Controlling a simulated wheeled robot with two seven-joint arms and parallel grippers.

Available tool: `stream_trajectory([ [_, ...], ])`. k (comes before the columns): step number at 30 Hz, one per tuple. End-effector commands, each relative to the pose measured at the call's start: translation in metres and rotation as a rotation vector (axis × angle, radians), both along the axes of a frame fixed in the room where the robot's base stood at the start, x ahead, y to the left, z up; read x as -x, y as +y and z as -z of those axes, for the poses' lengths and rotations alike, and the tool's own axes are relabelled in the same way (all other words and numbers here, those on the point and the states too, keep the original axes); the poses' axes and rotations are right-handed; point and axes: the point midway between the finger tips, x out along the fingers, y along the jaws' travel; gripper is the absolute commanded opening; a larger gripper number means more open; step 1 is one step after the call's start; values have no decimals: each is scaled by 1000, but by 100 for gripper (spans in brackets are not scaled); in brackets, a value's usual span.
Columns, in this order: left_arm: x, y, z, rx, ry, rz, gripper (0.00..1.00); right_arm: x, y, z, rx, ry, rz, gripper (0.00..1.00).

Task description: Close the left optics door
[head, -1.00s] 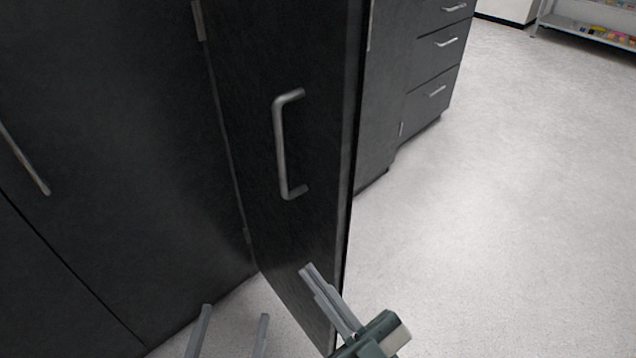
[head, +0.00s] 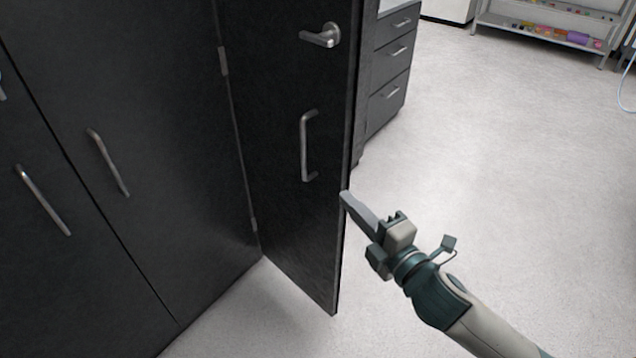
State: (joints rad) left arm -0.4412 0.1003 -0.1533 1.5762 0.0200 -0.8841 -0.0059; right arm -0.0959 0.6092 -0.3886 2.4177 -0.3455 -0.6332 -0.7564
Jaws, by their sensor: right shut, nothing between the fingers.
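A black door (head: 282,235) stands swung open from the dark cabinet, hinged on its left side, with its free edge toward the right. It carries a silver lever (head: 322,36) near the top and a silver bar handle (head: 306,147) below. My right gripper (head: 346,201) is shut with nothing in it. Its fingertips are at the door's free edge, below the bar handle's height; I cannot tell whether they touch it. My left gripper is not in view.
Dark cabinet fronts (head: 150,190) with bar handles fill the left. A drawer unit (head: 392,75) stands behind the door. A metal shelf (head: 545,30) with colourful items is at the back right. The pale floor (head: 500,180) on the right is clear.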

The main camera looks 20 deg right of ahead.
Motion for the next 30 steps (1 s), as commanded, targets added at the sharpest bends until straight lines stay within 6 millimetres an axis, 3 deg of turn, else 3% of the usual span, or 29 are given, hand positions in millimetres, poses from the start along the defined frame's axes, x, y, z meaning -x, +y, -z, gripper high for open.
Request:
stream_trajectory([
  [17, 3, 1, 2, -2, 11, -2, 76, -6, 0, -2, 8, -2, 4, 0],
  [23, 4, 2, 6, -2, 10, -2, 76, -23, 5, -3, 7, -2, 4, 0],
  [30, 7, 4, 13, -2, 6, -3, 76, -59, 15, -3, 6, -3, 5, 0],
])
